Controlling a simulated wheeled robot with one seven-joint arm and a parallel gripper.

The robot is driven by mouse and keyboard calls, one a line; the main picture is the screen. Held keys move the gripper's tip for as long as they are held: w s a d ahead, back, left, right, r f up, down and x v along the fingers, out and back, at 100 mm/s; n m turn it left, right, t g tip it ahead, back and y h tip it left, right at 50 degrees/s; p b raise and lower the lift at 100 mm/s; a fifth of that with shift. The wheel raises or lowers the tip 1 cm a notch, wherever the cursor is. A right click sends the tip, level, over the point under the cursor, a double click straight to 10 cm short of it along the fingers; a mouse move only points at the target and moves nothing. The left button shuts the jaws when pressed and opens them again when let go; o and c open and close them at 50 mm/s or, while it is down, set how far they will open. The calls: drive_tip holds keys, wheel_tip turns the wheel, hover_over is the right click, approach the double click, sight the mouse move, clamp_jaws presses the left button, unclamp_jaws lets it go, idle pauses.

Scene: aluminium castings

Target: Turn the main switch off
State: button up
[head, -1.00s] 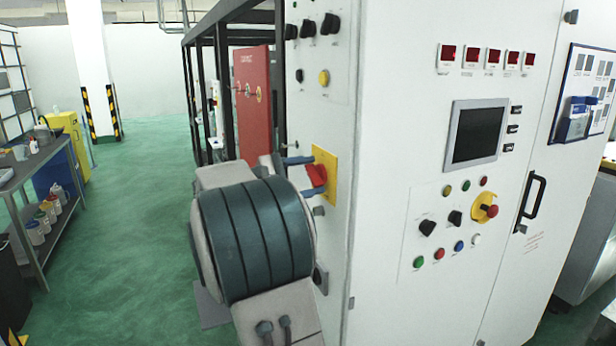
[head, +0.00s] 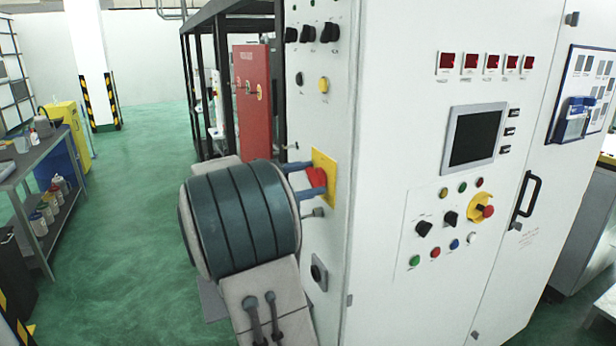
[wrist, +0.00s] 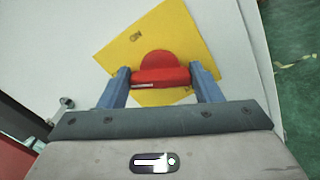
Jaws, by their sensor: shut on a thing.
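The main switch is a red rotary handle (head: 317,177) on a yellow plate (head: 331,168) on the cabinet's narrow left face. In the wrist view, the red handle (wrist: 160,76) lies nearly level across the picture, at an angle to the edges of the yellow plate (wrist: 183,35). An "ON" mark shows near the plate's upper left edge. My gripper (head: 316,179) is shut on the handle; in the wrist view its blue fingers (wrist: 162,78) stand at the handle's two ends. Part of the plate is hidden behind the fingers.
The white cabinet (head: 400,100) carries other knobs (head: 308,32) above the switch, and a screen (head: 476,137) and a red emergency button (head: 487,211) on its front. A small key-like part (head: 318,212) sticks out just below the switch. Open green floor (head: 140,180) lies left.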

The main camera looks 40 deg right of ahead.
drive_tip(key=shift+f, duration=0.1)
drive_tip(key=o, duration=1)
drive_tip(key=b+v, duration=0.3)
drive_tip(key=v, duration=1.1)
drive_tip(key=shift+s+d+f, duration=0.1)
drive_tip(key=shift+s, duration=0.05)
